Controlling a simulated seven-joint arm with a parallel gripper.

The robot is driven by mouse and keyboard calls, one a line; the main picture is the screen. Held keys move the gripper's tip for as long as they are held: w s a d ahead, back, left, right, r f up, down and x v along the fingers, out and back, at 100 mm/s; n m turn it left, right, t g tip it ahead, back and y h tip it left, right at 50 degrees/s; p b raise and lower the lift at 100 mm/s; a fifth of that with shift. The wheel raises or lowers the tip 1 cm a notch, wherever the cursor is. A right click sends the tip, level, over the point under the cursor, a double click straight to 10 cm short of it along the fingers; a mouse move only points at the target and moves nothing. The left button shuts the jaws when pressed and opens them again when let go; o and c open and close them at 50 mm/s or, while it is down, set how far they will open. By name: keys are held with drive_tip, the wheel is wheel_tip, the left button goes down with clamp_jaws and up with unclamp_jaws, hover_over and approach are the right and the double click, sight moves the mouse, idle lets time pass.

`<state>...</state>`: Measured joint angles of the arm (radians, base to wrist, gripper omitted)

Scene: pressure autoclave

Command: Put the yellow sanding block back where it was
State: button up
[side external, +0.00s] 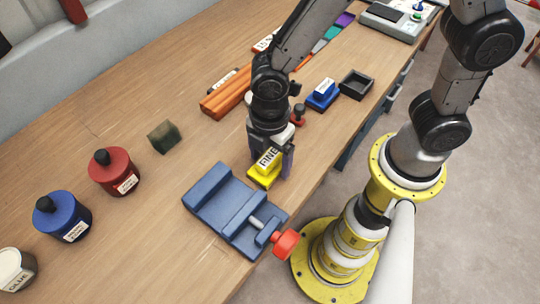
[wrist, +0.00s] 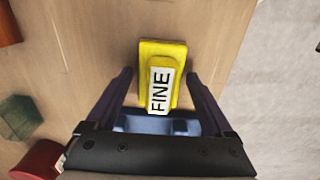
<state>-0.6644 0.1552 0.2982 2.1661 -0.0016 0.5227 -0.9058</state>
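The yellow sanding block (side external: 263,177), with a white label reading FINE, is beside the far right end of the blue vise (side external: 222,205). My gripper (side external: 269,158) is low over the block, pointing down, with one finger on each side. In the wrist view the yellow block (wrist: 161,47) lies between and just ahead of the fingertips of my gripper (wrist: 160,76). The fingers look spread, with a narrow gap to the block. Contact on the far side is hidden. Part of the vise (wrist: 155,124) shows between the fingers.
A blue block (side external: 322,94), a small black tray (side external: 356,84) and a dark red-brown knobbed item (side external: 298,115) stand beyond my gripper. Orange bars (side external: 228,96) lie behind it. A green block (side external: 163,136) and red jar (side external: 115,171) stand left. The vise has a red knob (side external: 285,243).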

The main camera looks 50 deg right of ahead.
sight(270, 156)
drive_tip(key=shift+o, duration=0.4)
wheel_tip(270, 156, up, 12)
drive_tip(key=s+d+r+m+t, duration=0.2)
drive_tip(key=s+d+r+m, duration=0.1)
drive_tip(key=d+m, duration=0.6)
drive_tip(key=s+d+r+m+t, duration=0.3)
drive_tip(key=s+d+r+m, duration=0.1)
drive_tip(key=d+m, duration=0.5)
drive_tip(key=shift+s+d+r+t, duration=0.15)
drive_tip(key=shift+s+d+t, duration=0.15)
drive_tip(key=shift+d, duration=0.1)
